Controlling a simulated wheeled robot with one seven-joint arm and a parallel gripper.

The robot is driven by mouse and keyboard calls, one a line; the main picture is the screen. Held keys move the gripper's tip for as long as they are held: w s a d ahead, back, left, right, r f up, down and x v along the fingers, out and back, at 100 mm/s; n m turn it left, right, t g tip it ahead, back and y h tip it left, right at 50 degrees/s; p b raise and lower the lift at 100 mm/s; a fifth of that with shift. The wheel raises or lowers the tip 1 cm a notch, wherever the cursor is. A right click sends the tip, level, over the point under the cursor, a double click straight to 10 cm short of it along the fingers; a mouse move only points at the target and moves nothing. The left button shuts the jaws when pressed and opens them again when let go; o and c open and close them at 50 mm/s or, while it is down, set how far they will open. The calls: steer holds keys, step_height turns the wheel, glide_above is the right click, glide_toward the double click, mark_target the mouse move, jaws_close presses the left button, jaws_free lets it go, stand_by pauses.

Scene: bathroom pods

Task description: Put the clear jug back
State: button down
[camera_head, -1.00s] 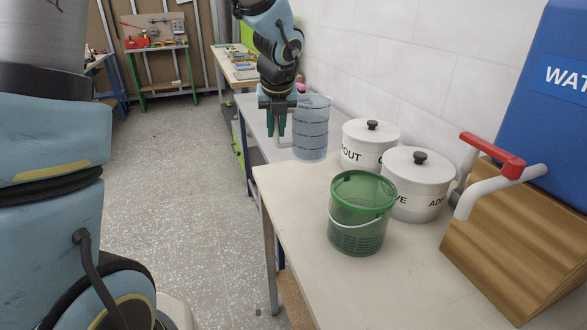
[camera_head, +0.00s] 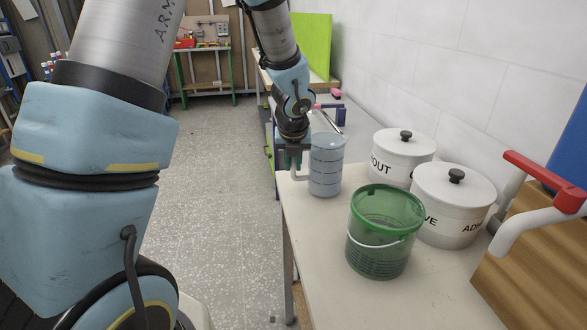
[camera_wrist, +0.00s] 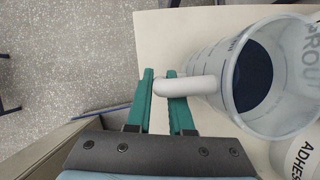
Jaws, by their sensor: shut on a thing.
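The clear jug (camera_head: 326,165) is a tall, bluish see-through cylinder with dark marking rings and a white handle. It is upright at the far left corner of the pale table (camera_head: 330,245). I cannot tell whether its base touches the tabletop. My gripper (camera_head: 294,162) is at its left side. In the wrist view, my gripper's green fingers (camera_wrist: 160,90) are shut on the white handle of the jug (camera_wrist: 225,75). That view looks into the jug's open top, where a dark round area shows at the bottom.
A green bucket (camera_head: 385,235) stands in front of two white lidded pots, the grout pot (camera_head: 402,165) and another (camera_head: 452,205). A wooden block (camera_head: 535,265) with a red-levered tap (camera_head: 545,180) is at right. The table's front-left part is bare.

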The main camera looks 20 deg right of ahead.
steer(key=shift+f, duration=0.4)
steer(key=c, duration=1.3)
jaws_free()
steer(key=shift+f, duration=0.15)
steer(key=o, duration=0.5)
